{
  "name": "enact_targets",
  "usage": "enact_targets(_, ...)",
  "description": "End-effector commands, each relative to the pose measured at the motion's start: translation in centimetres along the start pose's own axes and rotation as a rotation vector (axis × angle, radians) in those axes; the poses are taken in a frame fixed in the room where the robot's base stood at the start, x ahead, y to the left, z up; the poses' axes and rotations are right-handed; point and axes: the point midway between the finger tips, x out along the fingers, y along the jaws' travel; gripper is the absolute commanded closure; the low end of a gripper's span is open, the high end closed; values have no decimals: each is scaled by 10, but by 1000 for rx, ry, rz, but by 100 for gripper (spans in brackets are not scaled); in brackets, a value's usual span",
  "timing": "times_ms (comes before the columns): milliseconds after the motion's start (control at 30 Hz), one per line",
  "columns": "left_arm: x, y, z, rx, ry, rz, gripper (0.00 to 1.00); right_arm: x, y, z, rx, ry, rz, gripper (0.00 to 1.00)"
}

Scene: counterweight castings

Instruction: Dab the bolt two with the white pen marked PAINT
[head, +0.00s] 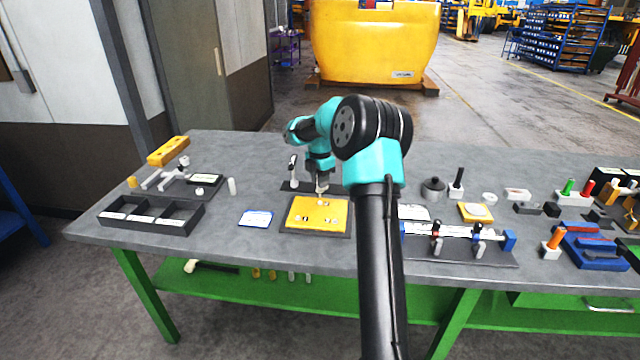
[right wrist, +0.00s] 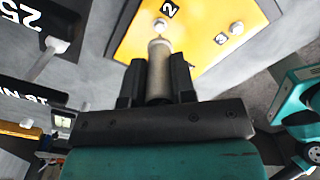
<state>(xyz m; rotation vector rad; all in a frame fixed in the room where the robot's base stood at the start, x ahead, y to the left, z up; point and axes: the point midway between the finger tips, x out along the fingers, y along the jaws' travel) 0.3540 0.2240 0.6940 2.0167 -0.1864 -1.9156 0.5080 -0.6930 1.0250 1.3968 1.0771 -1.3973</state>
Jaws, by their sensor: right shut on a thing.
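A yellow plate (head: 318,228) lies on a dark base on the grey table; bolts and black number labels show on it. In the right wrist view, bolt two (right wrist: 160,26) sits beside the label "2" on the yellow plate (right wrist: 200,30). My right gripper (head: 321,188) is over the plate's far edge. In the right wrist view it (right wrist: 157,80) is shut on a pale, cylindrical pen (right wrist: 159,70), whose far end points at bolt two and appears very close to it. I cannot tell whether they touch. No PAINT marking shows. My left gripper is out of view.
A dark compartment tray (head: 150,216) and a blue-edged card (head: 256,218) lie left of the plate. A clamp fixture (head: 458,240) and a blue rack (head: 590,247) stand at the right. Bare tabletop lies between tray and card.

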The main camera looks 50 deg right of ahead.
Motion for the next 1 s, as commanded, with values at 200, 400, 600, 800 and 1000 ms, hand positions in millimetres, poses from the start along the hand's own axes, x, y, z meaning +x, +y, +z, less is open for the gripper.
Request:
enact_targets(200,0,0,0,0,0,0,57,-12,0,0,0,-1,2,95)
enact_targets(400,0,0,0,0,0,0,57,-21,0,0,0,-1,2,95)
enact_targets(600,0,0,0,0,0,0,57,-30,0,0,0,-1,2,95)
enact_targets(800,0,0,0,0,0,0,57,-39,0,0,0,-1,1,95)
enact_targets(1000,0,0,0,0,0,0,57,-41,0,0,0,-1,1,95)
